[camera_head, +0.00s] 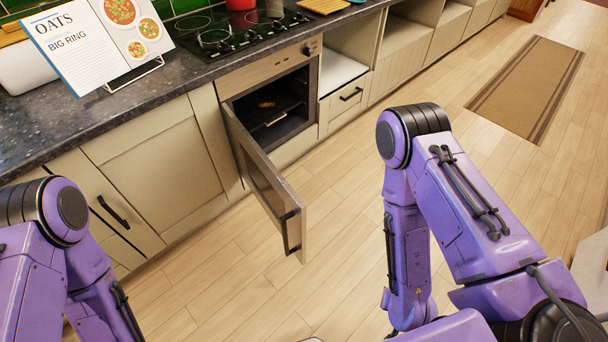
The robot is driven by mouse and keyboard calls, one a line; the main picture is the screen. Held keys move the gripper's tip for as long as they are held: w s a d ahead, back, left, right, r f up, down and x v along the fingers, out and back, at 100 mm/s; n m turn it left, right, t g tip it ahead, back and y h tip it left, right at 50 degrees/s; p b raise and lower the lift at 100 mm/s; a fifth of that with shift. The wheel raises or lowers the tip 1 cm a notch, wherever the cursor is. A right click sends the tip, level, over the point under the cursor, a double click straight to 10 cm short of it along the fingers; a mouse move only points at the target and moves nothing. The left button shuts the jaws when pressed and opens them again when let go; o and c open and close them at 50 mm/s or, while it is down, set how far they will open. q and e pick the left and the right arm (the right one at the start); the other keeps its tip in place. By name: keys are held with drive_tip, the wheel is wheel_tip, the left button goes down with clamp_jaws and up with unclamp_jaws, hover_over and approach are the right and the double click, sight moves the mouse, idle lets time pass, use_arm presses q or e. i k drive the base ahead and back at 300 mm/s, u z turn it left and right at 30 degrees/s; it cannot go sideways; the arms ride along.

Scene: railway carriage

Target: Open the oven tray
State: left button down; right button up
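The oven (270,95) is built into the cabinet row, below the black hob. Its door (268,190) stands open, swung out sideways into the room from the left side of the opening. Inside the dark cavity, a tray or rack (276,117) shows with a pale front edge, and a small brownish item (266,104) lies on it. The tray appears to sit within the oven. My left arm is at the lower left and my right arm at the centre right, both apart from the oven. Neither gripper shows in this view.
A dark worktop (75,128) carries an open recipe book (95,40) on a stand and a black hob (230,30). Cabinets (157,163) flank the oven. The wooden floor (340,200) before the oven is clear, apart from the open door. A brown rug (530,85) lies farther right.

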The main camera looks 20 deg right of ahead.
sight(269, 104)
drive_tip(key=z, duration=0.1)
drive_tip(key=i, duration=1)
drive_tip(key=u, duration=0.05)
